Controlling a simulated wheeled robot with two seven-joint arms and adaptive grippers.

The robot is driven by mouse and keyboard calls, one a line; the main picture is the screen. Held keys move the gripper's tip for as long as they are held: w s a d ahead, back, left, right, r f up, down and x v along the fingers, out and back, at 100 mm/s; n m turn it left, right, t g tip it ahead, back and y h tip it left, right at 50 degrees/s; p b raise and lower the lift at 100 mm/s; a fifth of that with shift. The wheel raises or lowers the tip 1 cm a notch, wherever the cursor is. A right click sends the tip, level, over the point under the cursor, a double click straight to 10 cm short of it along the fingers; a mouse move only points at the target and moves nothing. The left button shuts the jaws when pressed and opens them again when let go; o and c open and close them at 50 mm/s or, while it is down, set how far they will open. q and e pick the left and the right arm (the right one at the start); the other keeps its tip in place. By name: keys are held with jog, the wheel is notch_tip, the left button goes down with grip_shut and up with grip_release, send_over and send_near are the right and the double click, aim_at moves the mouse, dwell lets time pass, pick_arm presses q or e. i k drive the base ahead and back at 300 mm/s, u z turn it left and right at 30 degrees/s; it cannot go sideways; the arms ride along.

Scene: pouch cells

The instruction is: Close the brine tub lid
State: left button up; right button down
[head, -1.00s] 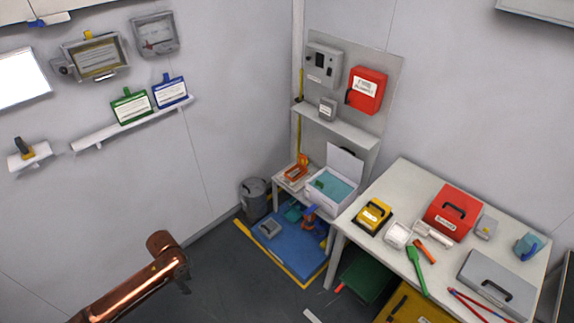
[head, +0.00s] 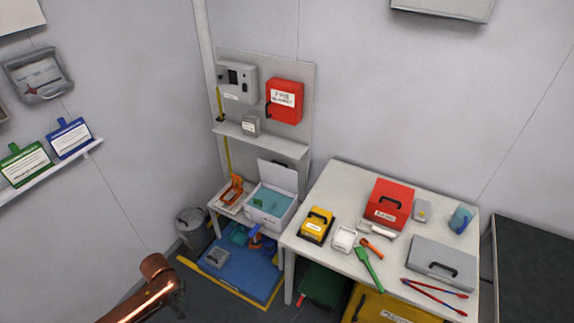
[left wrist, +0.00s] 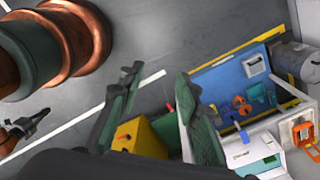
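The brine tub (head: 267,211) is a white box with teal liquid inside, on a low stand in the corner. Its white lid (head: 278,175) stands up, open, at the back of the tub. The tub also shows in the left wrist view (left wrist: 262,166), cut by the lower edge. My left gripper (left wrist: 160,95) is open and empty in the left wrist view, well away from the tub. In the head view its copper arm is at the lower left. A small dark gripper-like part (left wrist: 24,126), probably my right gripper, shows at the left wrist view's left edge.
An orange-framed item (head: 233,190) sits left of the tub. A shelf (head: 262,138) hangs above it. A white table (head: 335,183) with toolboxes and tools stands at its right. A blue mat (head: 240,281) and grey bin (head: 192,224) are on the floor.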

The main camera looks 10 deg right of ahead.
aim_at(282, 177)
jog(key=z, duration=0.5)
jog(key=i, duration=0.55)
jog(key=z, duration=0.25)
